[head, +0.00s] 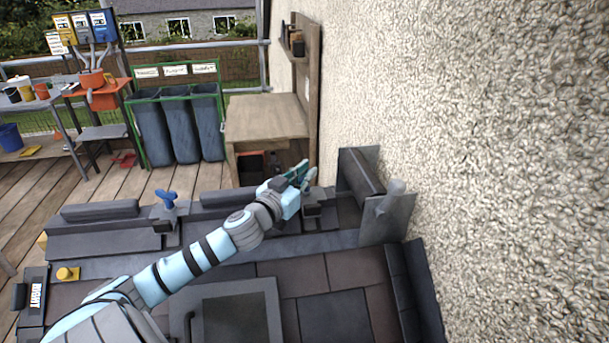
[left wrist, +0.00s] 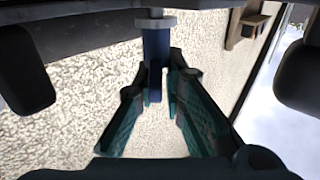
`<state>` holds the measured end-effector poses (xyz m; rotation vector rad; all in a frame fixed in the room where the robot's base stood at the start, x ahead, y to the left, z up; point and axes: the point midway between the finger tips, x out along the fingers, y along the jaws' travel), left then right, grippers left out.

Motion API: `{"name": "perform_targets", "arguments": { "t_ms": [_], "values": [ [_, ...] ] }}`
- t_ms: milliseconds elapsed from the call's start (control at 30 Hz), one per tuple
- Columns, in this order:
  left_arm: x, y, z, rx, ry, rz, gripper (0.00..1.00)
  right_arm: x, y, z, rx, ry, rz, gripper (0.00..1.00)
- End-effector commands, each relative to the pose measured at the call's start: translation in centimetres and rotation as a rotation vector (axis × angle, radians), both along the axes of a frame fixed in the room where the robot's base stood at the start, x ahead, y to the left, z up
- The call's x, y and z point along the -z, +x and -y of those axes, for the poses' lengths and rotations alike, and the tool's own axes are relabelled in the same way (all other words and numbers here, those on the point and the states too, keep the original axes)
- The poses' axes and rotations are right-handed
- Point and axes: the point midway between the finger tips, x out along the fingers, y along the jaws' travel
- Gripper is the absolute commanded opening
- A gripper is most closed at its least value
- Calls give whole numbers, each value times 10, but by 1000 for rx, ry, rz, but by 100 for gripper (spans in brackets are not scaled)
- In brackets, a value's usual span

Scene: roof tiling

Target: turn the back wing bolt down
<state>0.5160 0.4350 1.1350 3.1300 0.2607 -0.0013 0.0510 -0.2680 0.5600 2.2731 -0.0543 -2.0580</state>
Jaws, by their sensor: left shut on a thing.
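My left gripper (head: 303,176) reaches across the roof from the lower left to the clamp (head: 312,210) near the rough wall. In the left wrist view, its two teal fingers close around a blue wing bolt (left wrist: 155,48) with a pale collar above it. In the head view that bolt is mostly hidden by the fingers. A second blue wing bolt (head: 167,198) stands upright and free on another clamp further left along the ridge. My right gripper is in neither view.
The pebbled wall (head: 500,150) rises close on the right. Grey ridge pieces (head: 358,172) stand beside the gripper. A yellow knob (head: 67,274) sits at the left, and a dark-framed panel (head: 235,315) lies below my arm. A wooden bench (head: 265,118) and bins stand beyond.

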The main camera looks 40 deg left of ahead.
Motion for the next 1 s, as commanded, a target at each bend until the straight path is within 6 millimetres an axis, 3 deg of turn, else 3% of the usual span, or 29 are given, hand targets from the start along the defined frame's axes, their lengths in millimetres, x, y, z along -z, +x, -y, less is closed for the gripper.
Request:
{"name": "perform_targets", "arguments": {
  "t_ms": [133,433,467,567,867,1000],
  "values": [
    [0,0,0,135,2,0,0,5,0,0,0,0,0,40],
    [-1,-1,1,160,-3,2,0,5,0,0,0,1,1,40],
    [-1,-1,1,160,-3,2,14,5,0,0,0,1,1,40],
    [-1,-1,1,159,-3,2,28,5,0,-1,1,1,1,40],
    [-2,-1,0,157,-1,0,28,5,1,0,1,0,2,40],
    [-21,-1,1,159,3,2,28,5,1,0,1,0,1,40]
  ]
}}
